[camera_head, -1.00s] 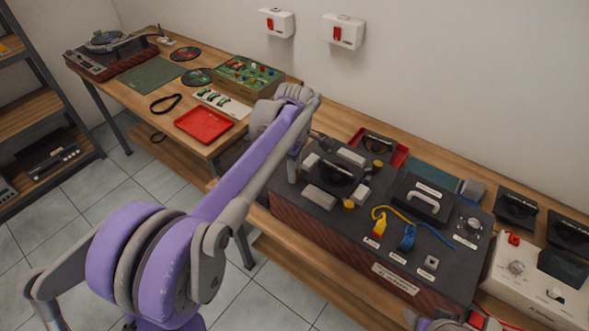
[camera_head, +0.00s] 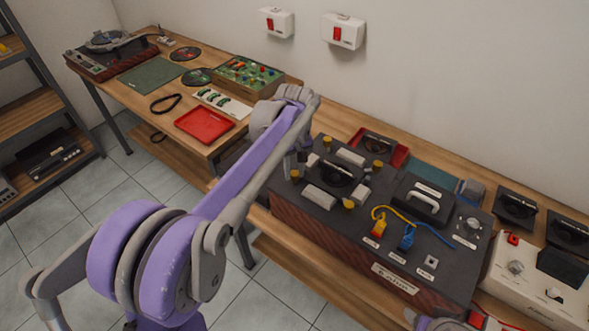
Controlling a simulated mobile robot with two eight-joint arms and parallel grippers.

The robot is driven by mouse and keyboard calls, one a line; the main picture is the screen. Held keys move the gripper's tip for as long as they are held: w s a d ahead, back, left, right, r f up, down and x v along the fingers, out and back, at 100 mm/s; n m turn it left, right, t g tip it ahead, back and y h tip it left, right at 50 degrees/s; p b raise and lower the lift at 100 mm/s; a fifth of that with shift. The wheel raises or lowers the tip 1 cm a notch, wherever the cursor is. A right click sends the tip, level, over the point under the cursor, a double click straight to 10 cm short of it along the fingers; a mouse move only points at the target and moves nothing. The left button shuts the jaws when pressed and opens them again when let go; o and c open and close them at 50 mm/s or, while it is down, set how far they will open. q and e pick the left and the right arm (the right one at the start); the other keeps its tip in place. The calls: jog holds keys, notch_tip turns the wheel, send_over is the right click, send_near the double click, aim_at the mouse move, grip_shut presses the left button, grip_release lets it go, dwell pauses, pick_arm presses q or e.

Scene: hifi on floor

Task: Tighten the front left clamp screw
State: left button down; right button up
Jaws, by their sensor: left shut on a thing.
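The large dark deck (camera_head: 370,225) with reddish-brown sides stands on the bench. A round black speaker-like unit (camera_head: 334,180) sits in its left part, with pale clamp blocks and brass-yellow clamp screws around it. The front left clamp screw (camera_head: 295,176) shows just below my left gripper (camera_head: 293,169), which comes down on it from above and is shut on it. The fingertips are small and partly hidden by my wrist. The back left screw (camera_head: 327,143), back right screw (camera_head: 377,166) and front right screw (camera_head: 348,203) stand free.
A red tray (camera_head: 204,124) lies on the left bench. A beige device (camera_head: 535,280) stands at the right.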

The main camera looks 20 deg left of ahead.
aim_at(295, 173)
pick_arm(q)
jog(key=m, duration=0.5)
jog(key=shift+m, duration=0.3)
jog(key=m, duration=0.4)
jog(key=shift+m, duration=0.4)
jog(key=c, duration=0.6)
grip_release()
jog(key=shift+r, duration=0.1)
notch_tip(295, 173, up, 11)
jog(key=shift+p, duration=0.45)
